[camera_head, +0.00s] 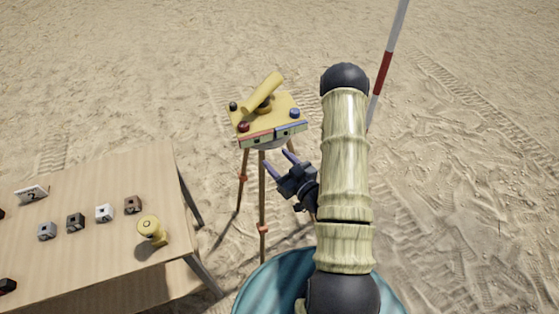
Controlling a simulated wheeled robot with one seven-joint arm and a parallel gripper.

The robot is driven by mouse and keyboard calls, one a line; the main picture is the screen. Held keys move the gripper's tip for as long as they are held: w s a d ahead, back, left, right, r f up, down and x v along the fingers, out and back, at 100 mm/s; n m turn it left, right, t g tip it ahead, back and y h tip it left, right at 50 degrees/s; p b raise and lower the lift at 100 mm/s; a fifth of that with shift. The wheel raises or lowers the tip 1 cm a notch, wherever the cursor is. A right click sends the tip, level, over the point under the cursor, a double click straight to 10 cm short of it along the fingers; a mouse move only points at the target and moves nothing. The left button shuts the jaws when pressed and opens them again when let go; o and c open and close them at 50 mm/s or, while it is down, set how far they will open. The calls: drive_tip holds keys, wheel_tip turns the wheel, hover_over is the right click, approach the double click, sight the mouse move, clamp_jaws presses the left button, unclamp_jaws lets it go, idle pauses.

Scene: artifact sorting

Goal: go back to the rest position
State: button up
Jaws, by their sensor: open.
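My gripper (279,165) is open and empty, with its two thin purple fingers apart and pointing up and left. It hangs in the middle of the view, just in front of and below the yellow instrument platform (284,106) on a tripod. My arm, in pale bamboo-like segments with dark joints, rises from the bottom right of centre and partly hides the ground behind it.
A red-and-white pole (384,72) stands behind my arm. Sand at the right is clear.

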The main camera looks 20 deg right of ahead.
drive_tip(key=shift+w+a, duration=0.1)
drive_tip(key=s+a+r+m+g+h+b, duration=0.1)
drive_tip(key=s+a+r+m+g+h, duration=0.2)
drive_tip(key=s+r+g, duration=0.6)
drive_tip(key=s+a+g+h, duration=0.2)
drive_tip(key=g, duration=0.3)
drive_tip(key=shift+s+g, duration=0.4)
drive_tip(key=shift+r, duration=0.1)
idle(0.7)
drive_tip(key=shift+c, duration=0.4)
idle(0.8)
